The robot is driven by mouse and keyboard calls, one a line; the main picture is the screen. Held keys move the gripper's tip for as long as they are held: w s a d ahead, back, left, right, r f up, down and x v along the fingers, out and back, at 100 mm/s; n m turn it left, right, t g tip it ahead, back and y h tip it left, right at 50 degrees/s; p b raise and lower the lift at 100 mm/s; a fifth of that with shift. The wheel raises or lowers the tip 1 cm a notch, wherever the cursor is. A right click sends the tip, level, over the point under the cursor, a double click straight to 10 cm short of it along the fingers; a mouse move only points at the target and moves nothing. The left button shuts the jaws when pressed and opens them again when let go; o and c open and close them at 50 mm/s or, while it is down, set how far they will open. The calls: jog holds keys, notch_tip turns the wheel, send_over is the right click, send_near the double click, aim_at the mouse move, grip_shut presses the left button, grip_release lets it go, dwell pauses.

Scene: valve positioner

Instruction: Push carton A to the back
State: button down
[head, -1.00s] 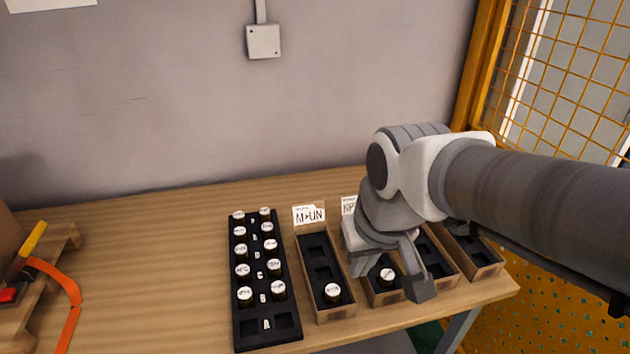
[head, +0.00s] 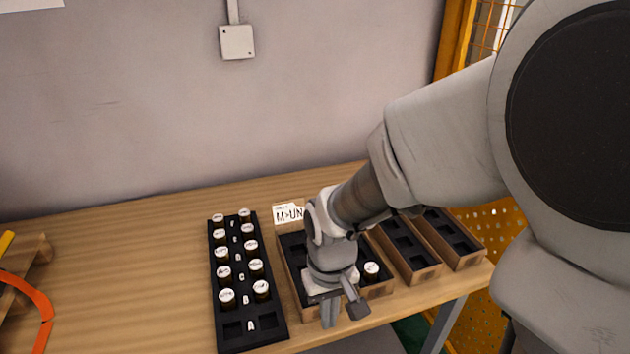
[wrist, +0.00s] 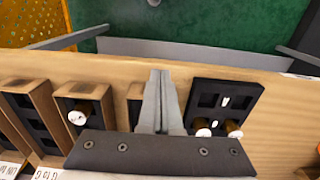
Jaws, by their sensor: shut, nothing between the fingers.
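Several open cardboard cartons with black inserts stand in a row on the bench. No letter is readable on them, so I cannot tell for certain which is carton A. The leftmost carton (head: 293,248) has an "M>UN" card behind it and is partly hidden by my arm. My gripper (head: 329,314) is shut and empty, low at the front end of this carton; I cannot tell whether it touches. In the wrist view my shut fingers (wrist: 160,78) cover part of that carton (wrist: 135,92). The second carton (head: 380,291) holds a white-capped vial (head: 371,270).
A black rack (head: 233,332) with white-capped vials stands close left of the cartons. Two more cartons (head: 405,250) (head: 455,240) stand at the right. Bare bench (head: 140,270) lies further left, with the grey wall (head: 120,110) behind. The bench's front edge shows in the wrist view (wrist: 90,68).

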jog(key=w+f, duration=0.2)
jog(key=f, duration=0.1)
jog(key=a+f, duration=0.1)
jog(key=shift+w+f+b, duration=0.4)
jog(key=shift+w+a, duration=0.1)
jog(key=shift+w, duration=0.4)
jog(key=shift+w, duration=0.1)
